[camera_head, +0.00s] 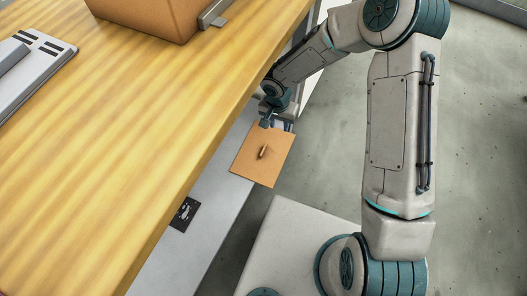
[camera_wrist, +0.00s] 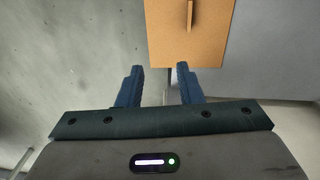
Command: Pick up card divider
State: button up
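The card divider is a flat tan board (camera_head: 258,168) with a small upright tab at its middle. In the head view it shows just beyond the table's right edge, below my gripper (camera_head: 277,122). In the wrist view the board (camera_wrist: 165,40) lies ahead and to the right, its tab (camera_wrist: 190,14) near the top edge. My gripper (camera_wrist: 158,82) is open, with a clear gap between its two blue fingers. Nothing shows between the fingers. What supports the board is hidden.
A wooden tabletop (camera_head: 110,140) fills the left, its edge running close to my gripper. A brown box (camera_head: 150,12) with a metal bracket (camera_head: 214,14) stands at the back. A pale flat device (camera_head: 28,68) lies at the far left. Grey floor (camera_head: 480,130) is clear at right.

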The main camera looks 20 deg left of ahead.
send_over(264, 150)
notch_tip(264, 150, down, 4)
jog(key=shift+m+y, duration=0.3)
jog(key=f+b, duration=0.1)
jog(key=f, duration=0.2)
jog(key=f+b, duration=0.1)
jog(key=f, duration=0.1)
jog(key=f+b, duration=0.1)
jog(key=f, duration=0.2)
jog(key=shift+s+a+f, duration=0.1)
jog(key=shift+s+f, duration=0.2)
jog(key=shift+f, duration=0.05)
jog(key=shift+w+f+b, duration=0.2)
jog(key=shift+f+b, duration=0.55)
jog(key=shift+f, duration=0.6)
jog(key=shift+w+f+b, duration=0.15)
jog(key=shift+f+b, duration=0.55)
jog(key=shift+f, duration=0.65)
grip_shut()
